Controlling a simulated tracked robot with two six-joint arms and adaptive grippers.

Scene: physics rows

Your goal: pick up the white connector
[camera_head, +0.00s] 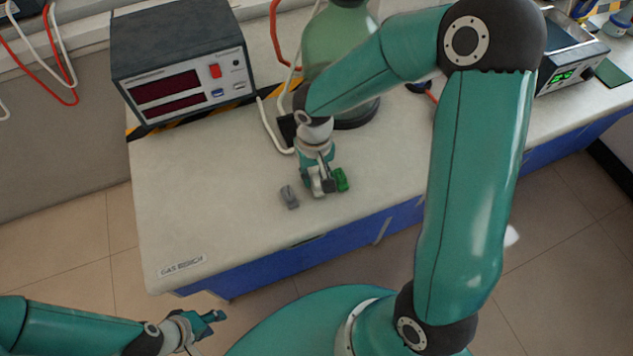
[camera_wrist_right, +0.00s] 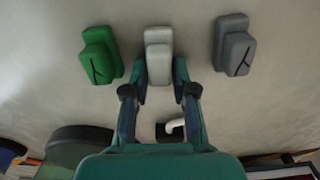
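The white connector (camera_wrist_right: 159,52) stands out from the pale bench in the right wrist view, between a green one and a grey one. My right gripper (camera_wrist_right: 160,78) has one finger on each side of its lower part, very close to it. I cannot tell whether the fingers press on it. In the head view, my right gripper (camera_head: 323,190) is low at the bench top and mostly hides the white connector. My left gripper (camera_head: 212,318) is at the lower left, away from the bench, with nothing visible in it; its opening is too small to judge.
A green connector (camera_head: 341,180) sits close to the right gripper, and a grey connector (camera_head: 289,197) lies to its left. Behind are a power supply box (camera_head: 183,65) and a green rounded vessel (camera_head: 330,45). The bench top (camera_head: 190,200) is clear at left and front.

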